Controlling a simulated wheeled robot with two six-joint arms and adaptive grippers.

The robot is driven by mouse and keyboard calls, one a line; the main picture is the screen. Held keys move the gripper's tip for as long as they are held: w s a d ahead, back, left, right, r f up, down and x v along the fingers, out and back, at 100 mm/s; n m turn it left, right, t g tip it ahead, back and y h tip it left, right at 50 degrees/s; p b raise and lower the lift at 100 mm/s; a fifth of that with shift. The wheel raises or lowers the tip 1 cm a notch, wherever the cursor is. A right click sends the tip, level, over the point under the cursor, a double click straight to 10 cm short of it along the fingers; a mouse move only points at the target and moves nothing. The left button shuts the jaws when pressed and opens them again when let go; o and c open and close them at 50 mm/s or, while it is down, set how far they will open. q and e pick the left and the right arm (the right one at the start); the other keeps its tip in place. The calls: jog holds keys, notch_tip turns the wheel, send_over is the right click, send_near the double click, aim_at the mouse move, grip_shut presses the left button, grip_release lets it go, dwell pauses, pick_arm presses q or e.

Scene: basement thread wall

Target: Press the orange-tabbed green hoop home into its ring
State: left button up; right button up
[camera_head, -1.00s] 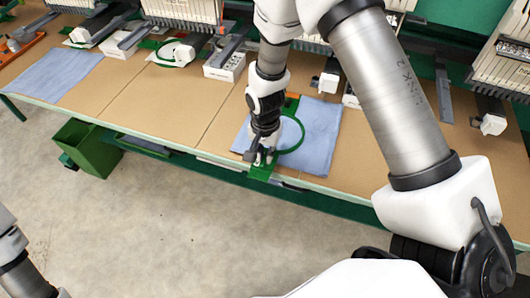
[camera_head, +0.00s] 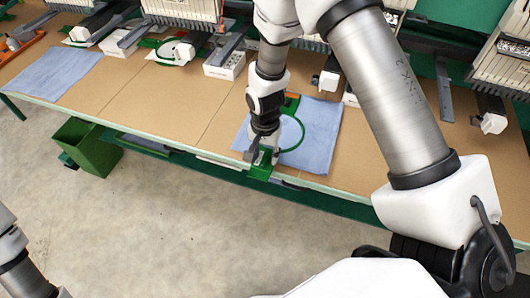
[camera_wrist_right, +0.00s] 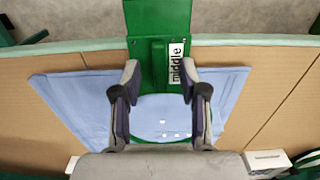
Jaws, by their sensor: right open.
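The green hoop (camera_head: 301,130) lies over a blue cloth (camera_head: 322,125) near the table's front edge. Its orange tab (camera_head: 291,101) shows at the far side. In the wrist view, part of the green rim (camera_wrist_right: 160,101) shows between my fingers. A green bracket (camera_wrist_right: 145,30) labelled "middle" extends over the table edge; it also shows in the head view (camera_head: 260,172). My right gripper (camera_head: 264,157) points down at the hoop's near side. Its fingers (camera_wrist_right: 160,80) are open, either side of the bracket's inner end. My arm hides the hoop's left side. Whether the hoop is seated cannot be told. My left gripper is out of view.
Embroidery machine heads (camera_head: 180,10) line the back of the brown table (camera_head: 175,98). Another green hoop (camera_head: 172,52) is under a machine arm. A second blue cloth (camera_head: 55,73) lies at the left. A green bin (camera_head: 88,147) stands below the front edge.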

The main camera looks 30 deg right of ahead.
notch_tip(320, 180, up, 12)
jog(key=shift+g, duration=0.9)
jog(key=s+f, duration=0.1)
jog(key=f, duration=0.1)
jog(key=s+f, duration=0.1)
jog(key=f, duration=0.1)
jog(key=s+f, duration=0.1)
jog(key=shift+s+f, duration=0.2)
jog(key=shift+f, duration=0.2)
jog(key=s+f+n+g, duration=0.1)
jog(key=s+f+n, duration=0.2)
jog(key=s+f, duration=0.75)
jog(key=s+f+n+g, duration=0.1)
jog(key=s+f+n, duration=0.1)
jog(key=s+f, duration=0.85)
jog(key=w+r+n+t, duration=0.1)
jog(key=n+t, duration=0.1)
jog(key=w+r+n+t, duration=0.1)
jog(key=w+n, duration=0.1)
jog(key=shift+w+n+t, duration=0.1)
jog(key=shift+n+t, duration=0.2)
jog(key=shift+t, duration=0.1)
jog(key=shift+d, duration=0.1)
